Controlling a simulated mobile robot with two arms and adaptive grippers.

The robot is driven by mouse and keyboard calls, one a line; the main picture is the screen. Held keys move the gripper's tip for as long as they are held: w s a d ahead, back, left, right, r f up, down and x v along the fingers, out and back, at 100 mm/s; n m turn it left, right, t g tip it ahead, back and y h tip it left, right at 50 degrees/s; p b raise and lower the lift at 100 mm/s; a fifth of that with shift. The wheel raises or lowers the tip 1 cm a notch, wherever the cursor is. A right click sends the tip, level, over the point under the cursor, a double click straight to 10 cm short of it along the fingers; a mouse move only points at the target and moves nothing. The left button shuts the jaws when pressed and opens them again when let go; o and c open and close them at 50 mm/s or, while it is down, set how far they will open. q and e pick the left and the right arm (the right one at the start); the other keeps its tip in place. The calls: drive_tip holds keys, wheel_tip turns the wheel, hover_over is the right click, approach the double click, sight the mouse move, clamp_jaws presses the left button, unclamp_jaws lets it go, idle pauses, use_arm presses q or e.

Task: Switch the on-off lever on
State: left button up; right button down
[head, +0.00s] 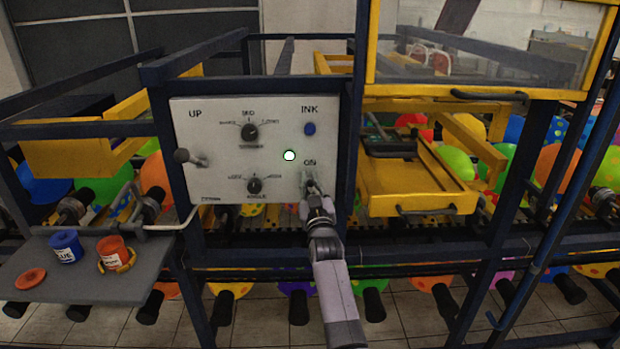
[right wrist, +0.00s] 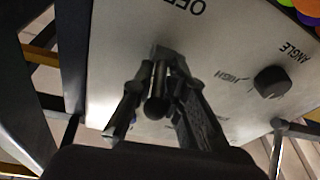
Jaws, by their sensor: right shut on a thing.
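The white control panel (head: 225,150) carries the on-off lever, with the ON label above it in the head view. My right gripper (head: 313,192) is at the panel's lower right, over the lever, and largely hides it there. In the right wrist view, the dark round-ended lever (right wrist: 155,108) sits between the fingers of my right gripper (right wrist: 158,112), which is shut on it. The OFF label (right wrist: 180,8) shows on the panel near the lever's base. My left gripper is not in view.
A blue ink button (head: 310,128), two dials and a dark knob (head: 182,156) are on the panel. The angle dial (right wrist: 272,82) is near my right gripper. Blue frame bars surround the panel. A yellow tray (head: 410,185) is to the right, and a grey shelf (head: 85,285) with ink pots is at lower left.

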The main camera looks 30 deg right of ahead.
drive_tip(key=c, duration=1.7)
unclamp_jaws()
drive_tip(key=shift+s, duration=0.1)
drive_tip(key=v, duration=1.2)
